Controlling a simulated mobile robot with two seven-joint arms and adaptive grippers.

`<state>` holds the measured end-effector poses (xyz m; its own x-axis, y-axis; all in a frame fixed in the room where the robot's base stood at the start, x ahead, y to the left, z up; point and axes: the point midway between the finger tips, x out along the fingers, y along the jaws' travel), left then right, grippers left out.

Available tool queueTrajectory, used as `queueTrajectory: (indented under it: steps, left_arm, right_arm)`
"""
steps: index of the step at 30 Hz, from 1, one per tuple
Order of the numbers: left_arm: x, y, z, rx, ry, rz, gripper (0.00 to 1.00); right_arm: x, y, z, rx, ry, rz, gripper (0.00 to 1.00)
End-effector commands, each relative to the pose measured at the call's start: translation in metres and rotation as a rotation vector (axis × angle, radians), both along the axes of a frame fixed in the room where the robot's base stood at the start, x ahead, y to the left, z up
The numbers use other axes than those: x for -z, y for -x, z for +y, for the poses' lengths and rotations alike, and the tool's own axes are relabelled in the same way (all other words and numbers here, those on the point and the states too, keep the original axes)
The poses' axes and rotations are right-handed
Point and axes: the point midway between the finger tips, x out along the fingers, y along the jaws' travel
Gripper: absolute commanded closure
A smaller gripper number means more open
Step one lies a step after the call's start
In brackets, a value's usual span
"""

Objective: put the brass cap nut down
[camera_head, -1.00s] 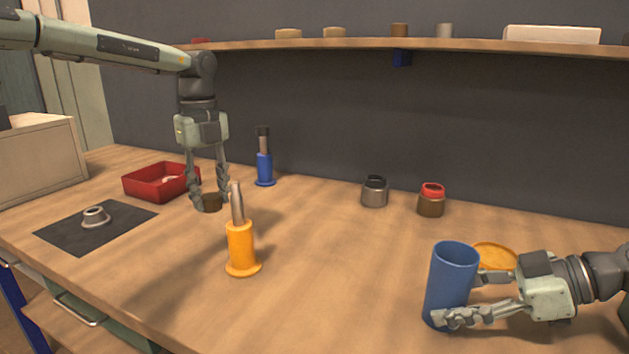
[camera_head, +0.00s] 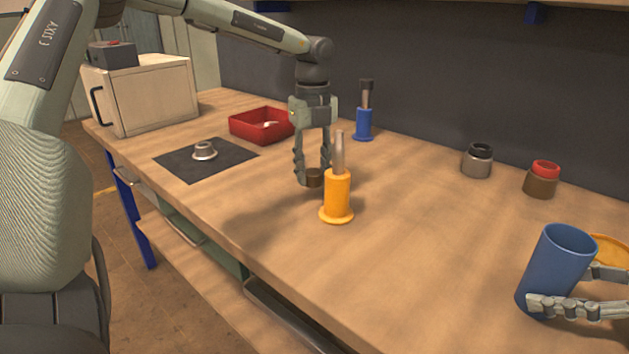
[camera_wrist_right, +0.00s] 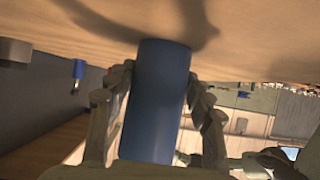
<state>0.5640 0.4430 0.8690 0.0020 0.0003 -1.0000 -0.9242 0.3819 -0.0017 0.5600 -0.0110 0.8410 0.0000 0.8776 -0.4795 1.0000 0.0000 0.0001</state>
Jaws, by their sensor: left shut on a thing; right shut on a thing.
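The brass cap nut (camera_head: 313,178), small and dark brown, sits between the fingertips of my left gripper (camera_head: 313,174), which points down and is shut on it. It is low over the wooden table, behind and left of the orange holder; I cannot tell whether it touches the wood. My right gripper (camera_head: 577,306) is shut around a blue cylinder (camera_head: 552,275) at the lower right. The right wrist view shows the cylinder (camera_wrist_right: 157,105) between both fingers.
The orange holder (camera_head: 337,196) with an upright tool stands close to my left gripper. Behind are a red tray (camera_head: 243,133) and a blue holder (camera_head: 364,124). A dark mat (camera_head: 190,171) bears a metal flanged part (camera_head: 204,151). Two jars (camera_head: 477,162) (camera_head: 541,181) stand right; the table's middle is clear.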

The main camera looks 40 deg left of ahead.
Motion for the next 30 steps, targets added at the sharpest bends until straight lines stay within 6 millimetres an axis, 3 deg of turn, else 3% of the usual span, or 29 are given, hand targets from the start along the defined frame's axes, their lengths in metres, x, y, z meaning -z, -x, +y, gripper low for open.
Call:
queueTrajectory:
  steps: [6, 17, 18, 22, 30]
  left_arm:
    - [0.03, 0.001, 0.0, 0.001, 0.001, 0.004, 0.88]
    - [0.033, 0.0, 0.0, 0.0, 0.0, 0.002, 0.88]
    - [0.033, 0.0, 0.0, 0.0, 0.001, 0.001, 0.61]
    - [0.033, 0.001, 0.0, 0.0, 0.001, 0.001, 0.45]
    - [0.033, 0.001, 0.0, 0.0, 0.001, 0.001, 0.44]
  right_arm:
    - [0.0, 0.0, 0.0, 0.0, 0.0, 0.0, 0.66]
    - [0.0, 0.0, 0.0, 0.0, 0.0, 0.0, 0.66]
    - [0.0, 0.0, 0.0, 0.0, 0.0, 0.0, 0.66]
    - [0.0, 0.0, 0.0, 0.0, 0.0, 0.0, 0.66]
    - [0.0, 0.0, 0.0, 0.0, 0.0, 0.0, 0.67]
